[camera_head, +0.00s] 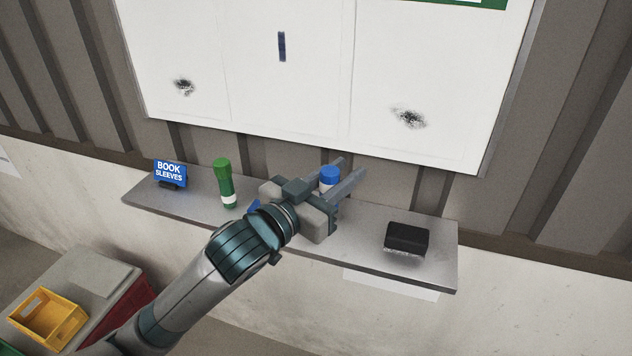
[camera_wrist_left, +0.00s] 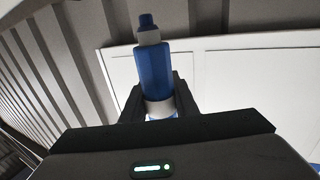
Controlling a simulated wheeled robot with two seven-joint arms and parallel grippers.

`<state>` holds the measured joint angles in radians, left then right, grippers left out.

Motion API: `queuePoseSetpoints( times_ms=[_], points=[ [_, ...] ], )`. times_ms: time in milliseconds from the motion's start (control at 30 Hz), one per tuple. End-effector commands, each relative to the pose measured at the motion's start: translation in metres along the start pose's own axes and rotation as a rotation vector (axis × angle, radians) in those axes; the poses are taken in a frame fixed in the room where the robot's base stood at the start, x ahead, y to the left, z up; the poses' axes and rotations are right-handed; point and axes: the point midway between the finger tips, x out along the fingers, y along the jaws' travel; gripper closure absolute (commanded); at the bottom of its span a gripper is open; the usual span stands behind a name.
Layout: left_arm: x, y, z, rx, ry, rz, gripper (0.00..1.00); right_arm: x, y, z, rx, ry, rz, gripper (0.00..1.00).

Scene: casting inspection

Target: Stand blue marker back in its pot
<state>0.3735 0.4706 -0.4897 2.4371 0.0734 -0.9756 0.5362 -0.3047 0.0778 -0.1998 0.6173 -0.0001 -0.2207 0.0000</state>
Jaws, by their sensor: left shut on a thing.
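My left gripper (camera_head: 345,180) reaches over the wall shelf and is shut on the blue marker (camera_head: 329,174). In the left wrist view the blue marker (camera_wrist_left: 153,68) stands out between the fingers (camera_wrist_left: 158,98), with a white band near the grip. A small blue patch (camera_head: 254,206) shows on the shelf behind the gripper, mostly hidden; I cannot tell whether it is the pot. My right gripper is not in view.
The shelf (camera_head: 370,262) carries a green marker (camera_head: 223,178) standing upright, a blue "BOOK SLEEVES" sign (camera_head: 170,173) and a black eraser (camera_head: 407,237). A whiteboard (camera_head: 240,60) with dark smudges hangs above. A yellow crate (camera_head: 47,320) sits lower left. The shelf between gripper and eraser is clear.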

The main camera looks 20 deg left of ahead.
Motion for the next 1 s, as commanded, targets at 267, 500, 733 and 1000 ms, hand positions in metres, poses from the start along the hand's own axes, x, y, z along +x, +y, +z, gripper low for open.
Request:
queuePoseSetpoints(
  times_ms=[267,500,733,1000],
  points=[
    [0.021,-0.045,0.028,0.003,-0.007,-0.006,0.96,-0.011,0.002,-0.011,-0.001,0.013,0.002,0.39],
    [0.040,-0.081,0.052,0.003,-0.004,-0.004,0.96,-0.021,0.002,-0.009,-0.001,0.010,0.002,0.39],
    [0.047,-0.093,0.062,0.000,0.000,-0.001,0.96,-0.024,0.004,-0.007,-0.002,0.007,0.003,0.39],
    [0.047,-0.093,0.062,0.001,0.001,-0.001,0.96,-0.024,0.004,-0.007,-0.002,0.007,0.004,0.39]
  ],
)
